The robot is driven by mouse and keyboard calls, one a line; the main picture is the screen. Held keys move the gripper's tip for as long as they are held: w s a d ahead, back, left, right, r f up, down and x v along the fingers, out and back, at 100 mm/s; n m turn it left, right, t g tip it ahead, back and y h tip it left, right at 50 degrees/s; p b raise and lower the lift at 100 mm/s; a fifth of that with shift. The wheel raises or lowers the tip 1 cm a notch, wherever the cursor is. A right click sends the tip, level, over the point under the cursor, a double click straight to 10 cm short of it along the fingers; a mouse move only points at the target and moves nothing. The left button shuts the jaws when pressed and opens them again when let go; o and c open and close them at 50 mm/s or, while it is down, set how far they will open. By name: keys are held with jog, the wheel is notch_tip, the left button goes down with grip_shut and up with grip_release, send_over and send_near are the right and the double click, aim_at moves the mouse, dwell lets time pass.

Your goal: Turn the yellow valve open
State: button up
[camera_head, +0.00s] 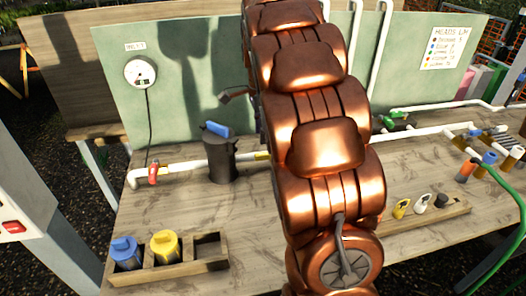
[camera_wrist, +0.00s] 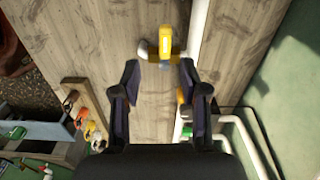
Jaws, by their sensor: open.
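A yellow valve handle (camera_wrist: 166,42) shows in the wrist view on a short white pipe piece, at the top centre. My gripper (camera_wrist: 160,68) is open and empty, one dark finger on each side. The handle lies ahead of the fingertips, roughly in line with the gap between them, and appears apart from both. In the head view my copper-coloured arm covers the middle of the bench, and I cannot make out the valve there. A small yellow part (camera_head: 262,156) shows on the pipe at the arm's left edge; I cannot tell what it is.
A dark canister with a blue top (camera_head: 220,152) stands by the white pipe. A red valve (camera_head: 153,173) is at left, a green valve (camera_head: 397,114) at right. A wooden holder (camera_head: 205,268) carries blue and yellow cartridges.

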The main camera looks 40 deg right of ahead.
aim_at(263, 154)
jog(key=shift+w+d+f+m, duration=0.2)
jog(key=shift+w+d+m, duration=0.1)
jog(key=shift+d, duration=0.1)
jog(key=shift+f+p, duration=0.9)
jog(key=shift+f, duration=2.85)
grip_shut()
